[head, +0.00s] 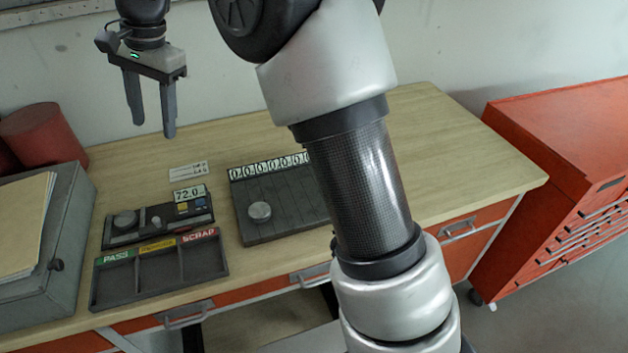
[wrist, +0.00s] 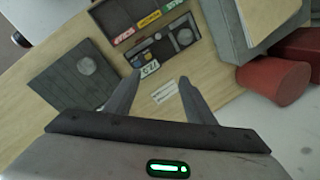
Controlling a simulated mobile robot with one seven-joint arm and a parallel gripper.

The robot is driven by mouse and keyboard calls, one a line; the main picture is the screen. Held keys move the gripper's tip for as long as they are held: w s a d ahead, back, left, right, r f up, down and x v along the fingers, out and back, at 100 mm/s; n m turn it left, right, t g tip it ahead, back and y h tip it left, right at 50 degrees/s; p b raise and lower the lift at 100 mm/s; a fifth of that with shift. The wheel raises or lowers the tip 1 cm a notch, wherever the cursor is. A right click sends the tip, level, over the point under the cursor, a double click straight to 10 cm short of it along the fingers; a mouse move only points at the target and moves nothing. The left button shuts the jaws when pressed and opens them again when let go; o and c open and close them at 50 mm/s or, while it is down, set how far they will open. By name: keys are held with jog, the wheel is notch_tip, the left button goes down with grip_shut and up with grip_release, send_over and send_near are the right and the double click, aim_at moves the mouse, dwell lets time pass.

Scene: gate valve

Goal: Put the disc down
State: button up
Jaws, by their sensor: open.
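A silver disc (head: 260,211) lies on the dark grooved board (head: 285,224), towards its left side. It also shows in the wrist view (wrist: 86,66). A second round silver piece (head: 125,220) sits at the left end of the gauge unit (head: 158,218), whose display reads about 72.0; I cannot tell whether it is a loose disc or part of the unit. My gripper (head: 153,128) is open and empty, above the back left of the bench and apart from both. Its spread fingers show in the wrist view (wrist: 160,78) with nothing between them.
A three-part tray (head: 160,270) labelled PASS, a yellow label and SCRAP stands at the bench front; its visible compartments look empty. A grey box (head: 60,245) with a folder and a red cylinder (head: 42,135) are at left. A small label card (head: 188,170) lies behind the gauge.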

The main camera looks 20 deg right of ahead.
jog(key=s+d+r+n+t+h, duration=0.1)
jog(key=s+d+r+n, duration=0.15)
jog(key=s+d, duration=0.5)
jog(key=s+d+r+n+t, duration=0.2)
jog(key=s+d+r, duration=0.2)
jog(key=s+d, duration=0.35)
jog(key=s+d+f+n+t, duration=0.1)
jog(key=s+d+f, duration=0.2)
jog(key=s, duration=0.3)
jog(key=s+d+f+n+h, duration=0.1)
jog(key=s+d+f+n, duration=0.1)
jog(key=s+d, duration=0.3)
jog(key=shift+s+d+f+t, duration=0.15)
jog(key=shift+s+f+t, duration=0.25)
jog(key=shift+s+f, duration=0.45)
